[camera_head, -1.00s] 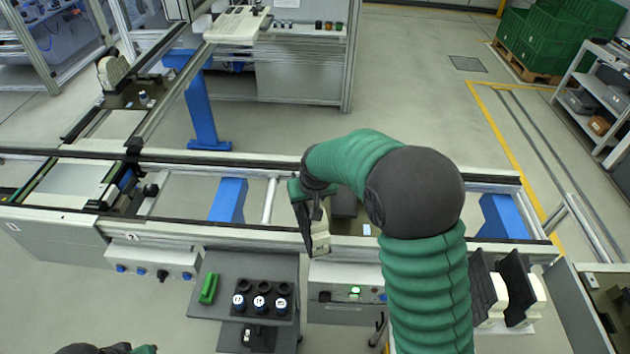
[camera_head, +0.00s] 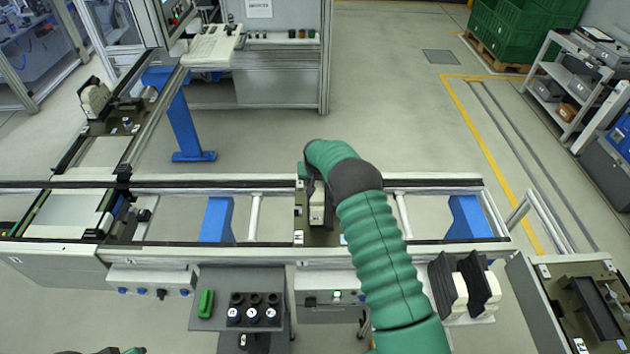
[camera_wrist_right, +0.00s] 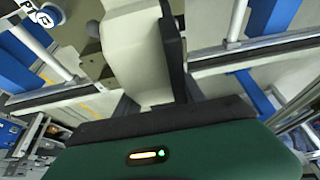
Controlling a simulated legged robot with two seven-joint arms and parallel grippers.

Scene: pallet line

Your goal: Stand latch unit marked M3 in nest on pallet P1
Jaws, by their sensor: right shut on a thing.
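The latch unit (camera_head: 317,212), cream with a dark side, is gripped by my right gripper (camera_head: 316,190). It stands about upright over the dark pallet (camera_head: 299,226) on the conveyor. In the right wrist view the unit (camera_wrist_right: 139,55) sits between the dark jaws (camera_wrist_right: 150,118), and a P1 label (camera_wrist_right: 27,9) shows at the top left. The M3 mark is not readable. The nest is hidden by the unit and arm, so I cannot tell whether the unit is seated. Of my left arm, only a dark and green part shows at the bottom left edge; its jaws are not discernible.
Conveyor rails (camera_head: 260,254) run beside the pallet. Two cream-and-black units (camera_head: 459,291) stand in a rack to the right. A black block (camera_head: 254,309) with several cups and a green part (camera_head: 205,303) are on the near grey shelf. Another pallet (camera_head: 112,126) stands at the far left.

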